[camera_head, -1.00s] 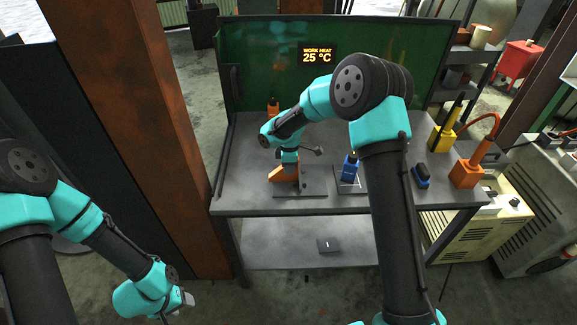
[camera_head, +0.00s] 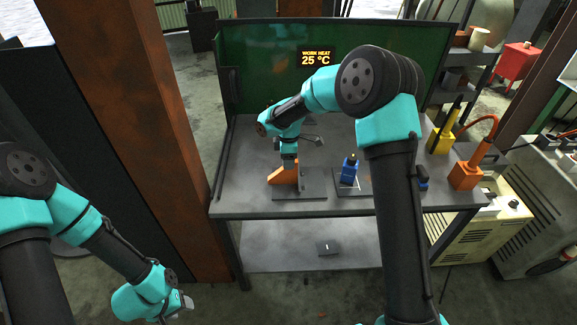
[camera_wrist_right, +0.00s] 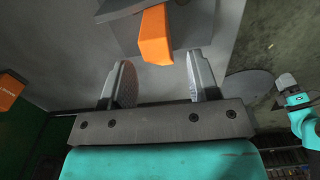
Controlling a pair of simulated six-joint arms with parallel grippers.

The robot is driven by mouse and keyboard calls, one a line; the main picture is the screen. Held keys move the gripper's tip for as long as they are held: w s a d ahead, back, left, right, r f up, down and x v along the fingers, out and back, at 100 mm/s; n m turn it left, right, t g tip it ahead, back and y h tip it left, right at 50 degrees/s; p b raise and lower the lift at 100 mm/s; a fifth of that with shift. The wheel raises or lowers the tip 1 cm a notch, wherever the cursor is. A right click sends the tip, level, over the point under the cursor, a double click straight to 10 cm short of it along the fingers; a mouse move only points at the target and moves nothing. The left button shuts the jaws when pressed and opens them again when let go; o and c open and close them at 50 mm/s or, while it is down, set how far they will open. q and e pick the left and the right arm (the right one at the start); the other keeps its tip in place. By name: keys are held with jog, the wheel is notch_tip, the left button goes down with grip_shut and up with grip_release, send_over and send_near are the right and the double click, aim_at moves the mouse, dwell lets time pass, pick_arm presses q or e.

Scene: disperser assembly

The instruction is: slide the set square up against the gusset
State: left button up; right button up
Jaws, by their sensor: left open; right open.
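An orange angled piece (camera_head: 283,175) stands on a dark plate (camera_head: 312,190) at the bench's front left. It also shows in the right wrist view (camera_wrist_right: 155,38), beyond and between the fingers, with a dark grey block beside it. I cannot tell whether this piece is the gusset or the set square, and I make out no other clear candidate. My right gripper (camera_head: 289,163) is just above the orange piece, pointing down; in the wrist view its fingers (camera_wrist_right: 160,82) are apart with nothing between them. My left gripper (camera_head: 187,302) is open and empty, low at the left, away from the bench.
A blue bottle-like part (camera_head: 349,170) stands on a second dark plate right of the first. An orange holder (camera_head: 465,175) with a cable and a yellow holder (camera_head: 441,140) stand at the bench's right. My right arm hides part of the bench. A rust-brown column (camera_head: 165,120) rises at left.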

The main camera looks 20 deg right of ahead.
notch_tip(320, 180, up, 13)
jog(key=shift+f, duration=0.2)
dwell(0.3)
